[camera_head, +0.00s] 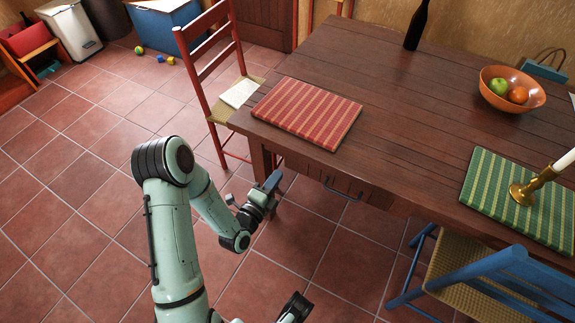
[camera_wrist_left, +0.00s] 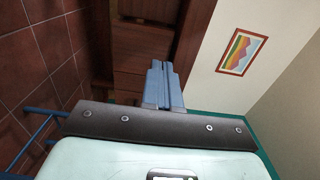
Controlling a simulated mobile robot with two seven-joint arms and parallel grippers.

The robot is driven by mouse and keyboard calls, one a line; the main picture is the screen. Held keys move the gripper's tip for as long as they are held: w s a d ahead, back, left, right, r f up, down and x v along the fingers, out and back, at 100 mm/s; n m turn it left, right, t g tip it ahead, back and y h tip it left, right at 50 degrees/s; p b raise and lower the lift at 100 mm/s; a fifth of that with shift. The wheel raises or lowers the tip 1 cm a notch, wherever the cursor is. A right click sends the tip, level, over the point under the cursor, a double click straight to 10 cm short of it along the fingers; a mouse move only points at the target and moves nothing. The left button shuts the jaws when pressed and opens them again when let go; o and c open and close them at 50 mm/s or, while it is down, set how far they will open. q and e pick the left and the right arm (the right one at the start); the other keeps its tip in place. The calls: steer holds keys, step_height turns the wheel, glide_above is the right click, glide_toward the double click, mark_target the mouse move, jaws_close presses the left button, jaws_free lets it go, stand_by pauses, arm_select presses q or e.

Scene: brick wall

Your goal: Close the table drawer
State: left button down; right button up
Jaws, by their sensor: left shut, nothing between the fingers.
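The dark wooden table (camera_head: 395,95) fills the right of the head view. Its drawer front (camera_head: 372,192) shows under the near edge, with a dark handle (camera_head: 343,191). From above I cannot tell how far the drawer stands out. My left gripper (camera_head: 272,182) is shut and empty, left of the handle, near the table's left corner and apart from the drawer front. In the left wrist view its blue fingers (camera_wrist_left: 163,82) are together, with dark wood behind them; I cannot tell which part of the table that is.
A red chair (camera_head: 203,62) stands at the table's left end. A blue chair (camera_head: 490,285) stands at the near right side. A red mat (camera_head: 307,110), green mat (camera_head: 490,190), candlestick (camera_head: 530,187), fruit bowl (camera_head: 528,101) and bottle (camera_head: 416,28) are on the table.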

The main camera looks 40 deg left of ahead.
mark_target(287, 162)
arm_select(q)
steer(key=x, duration=0.6)
steer(key=shift+w+a+r, duration=0.1)
steer(key=shift+w, duration=0.25)
arm_select(e)
steer(key=shift+w, duration=0.15)
arm_select(q)
steer(key=shift+w+b, duration=0.35)
steer(key=b+x, duration=0.1)
steer(key=x, duration=0.1)
steer(key=shift+w+a+b, duration=0.1)
steer(key=shift+w+b, duration=0.2)
steer(key=shift+w, duration=0.05)
steer(key=shift+r, duration=0.2)
arm_select(e)
steer(key=w, duration=0.1)
steer(key=w+d+f, duration=0.1)
steer(key=w+f+t, duration=0.1)
steer(key=shift+d+h, duration=0.3)
steer(key=shift+s+f, duration=0.1)
